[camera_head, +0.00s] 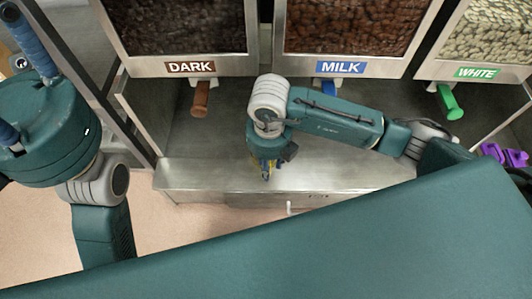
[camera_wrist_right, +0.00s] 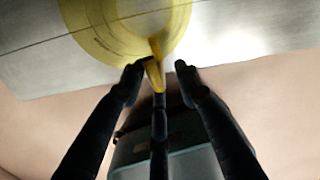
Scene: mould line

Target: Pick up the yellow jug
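The yellow jug (camera_wrist_right: 120,25) shows from close above in the right wrist view, cut off by the top edge. Its handle (camera_wrist_right: 156,72) points down between the fingers of my right gripper (camera_wrist_right: 158,76). The two outer fingertips stand on either side of the handle with a gap at the right, so the gripper looks open; the middle finger is at the handle's lower end. In the head view only a small yellow bit shows at my right gripper (camera_head: 267,168), and the arm hides the rest.
A metal counter (camera_head: 215,180) runs below the DARK (camera_head: 190,68), MILK (camera_head: 340,68) and WHITE (camera_head: 476,73) dispensers. Brown (camera_head: 201,98) and green (camera_head: 450,103) spout handles hang over it. Purple objects (camera_head: 503,155) are at the right. Bare floor lies at lower left.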

